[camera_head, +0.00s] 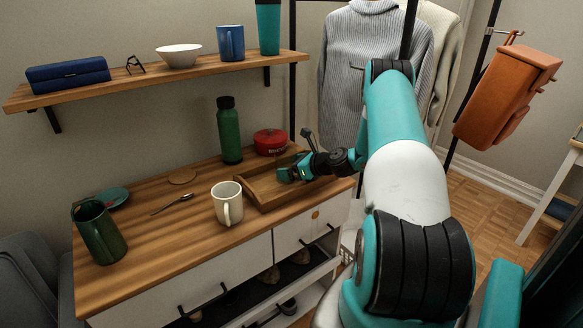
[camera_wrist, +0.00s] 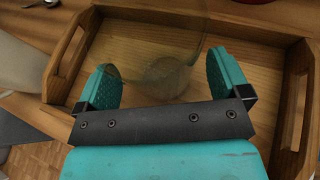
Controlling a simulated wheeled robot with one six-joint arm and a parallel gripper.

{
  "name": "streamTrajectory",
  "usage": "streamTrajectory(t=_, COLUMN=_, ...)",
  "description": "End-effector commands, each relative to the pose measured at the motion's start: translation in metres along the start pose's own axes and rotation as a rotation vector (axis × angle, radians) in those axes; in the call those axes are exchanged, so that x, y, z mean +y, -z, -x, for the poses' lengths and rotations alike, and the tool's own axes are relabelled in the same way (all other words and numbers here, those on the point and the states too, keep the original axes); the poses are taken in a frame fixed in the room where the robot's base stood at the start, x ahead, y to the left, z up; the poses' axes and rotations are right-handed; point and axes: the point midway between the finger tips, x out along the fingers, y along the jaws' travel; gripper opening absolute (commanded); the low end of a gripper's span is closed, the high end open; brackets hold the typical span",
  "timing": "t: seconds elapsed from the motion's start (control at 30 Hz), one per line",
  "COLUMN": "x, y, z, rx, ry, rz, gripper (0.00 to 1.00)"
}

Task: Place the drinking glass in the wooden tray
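The clear drinking glass (camera_wrist: 165,75) shows in the wrist view between the two teal fingers of my gripper (camera_wrist: 166,88). Its round base is seen through the glass, over the floor of the wooden tray (camera_wrist: 268,122). The fingers stand at either side of the glass, close to its walls. Whether they press on it or stand slightly apart is unclear, as is whether its base touches the tray. In the head view my gripper (camera_head: 285,175) is low inside the tray (camera_head: 262,199), and I cannot make out the glass there.
A cream mug (camera_head: 227,204) stands just left of the tray. A green bottle (camera_head: 229,130) and a red tin (camera_head: 270,141) stand behind it. A dark green mug (camera_head: 99,232) and a spoon (camera_head: 172,203) are farther left. A wall shelf (camera_head: 200,68) overhangs the back.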

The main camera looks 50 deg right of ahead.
Motion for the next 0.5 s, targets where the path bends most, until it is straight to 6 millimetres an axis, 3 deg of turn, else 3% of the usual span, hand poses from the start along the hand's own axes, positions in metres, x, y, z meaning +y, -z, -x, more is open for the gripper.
streamTrajectory(t=0.27, x=-0.001, y=-0.003, z=0.010, rx=0.001, ry=0.002, rz=-0.001, gripper=0.95)
streamTrajectory(t=0.5, x=-0.001, y=-0.003, z=0.059, rx=0.000, ry=0.004, rz=-0.003, gripper=0.95)
